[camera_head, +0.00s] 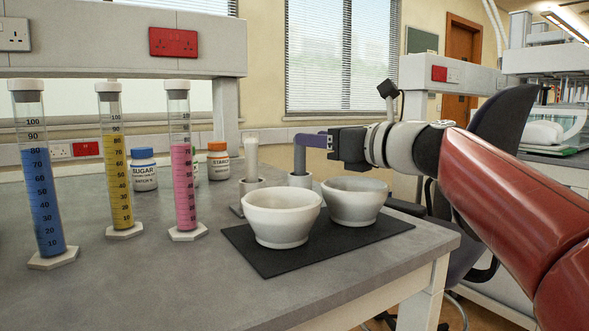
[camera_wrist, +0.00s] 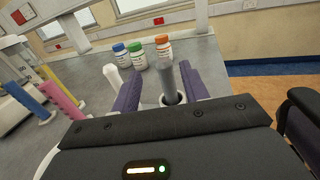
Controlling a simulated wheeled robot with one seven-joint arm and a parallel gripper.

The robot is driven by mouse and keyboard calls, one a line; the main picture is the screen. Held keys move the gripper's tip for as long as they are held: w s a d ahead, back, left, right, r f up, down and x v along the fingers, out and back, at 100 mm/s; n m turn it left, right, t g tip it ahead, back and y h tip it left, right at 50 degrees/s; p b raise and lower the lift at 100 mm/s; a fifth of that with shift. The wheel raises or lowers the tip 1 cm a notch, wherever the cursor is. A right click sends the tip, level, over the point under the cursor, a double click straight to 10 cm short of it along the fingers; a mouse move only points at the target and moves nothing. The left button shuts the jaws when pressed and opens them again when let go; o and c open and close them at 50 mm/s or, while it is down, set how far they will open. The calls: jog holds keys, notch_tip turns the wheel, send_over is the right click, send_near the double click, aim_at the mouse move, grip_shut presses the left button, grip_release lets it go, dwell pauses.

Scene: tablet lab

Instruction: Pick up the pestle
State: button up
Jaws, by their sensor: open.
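A grey pestle (camera_head: 299,160) stands upright in a round light-coloured holder (camera_head: 300,180) behind the two bowls. In the wrist view the grey pestle (camera_wrist: 167,80) rises between the two purple fingers of my gripper (camera_wrist: 161,75), with its lower end in the holder's dark opening. My gripper (camera_head: 308,140) is open around its upper part, and the fingers reach in from the right. Finger contact cannot be told. A second, white pestle (camera_head: 251,156) stands in another holder (camera_head: 252,184) to the left; it also shows left of the fingers in the wrist view (camera_wrist: 116,80).
Two white bowls (camera_head: 282,217) (camera_head: 354,202) sit on a dark mat (camera_head: 262,257) in front of the holders. Blue, yellow and pink measuring cylinders (camera_head: 42,190) (camera_head: 115,170) (camera_head: 183,172) stand left. Capped bottles (camera_head: 143,172) (camera_head: 218,163) stand behind. The table's front left is clear.

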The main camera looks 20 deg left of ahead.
jog(key=x, duration=0.5)
jog(key=shift+w+a, duration=0.15)
jog(key=shift+w, duration=0.25)
grip_shut()
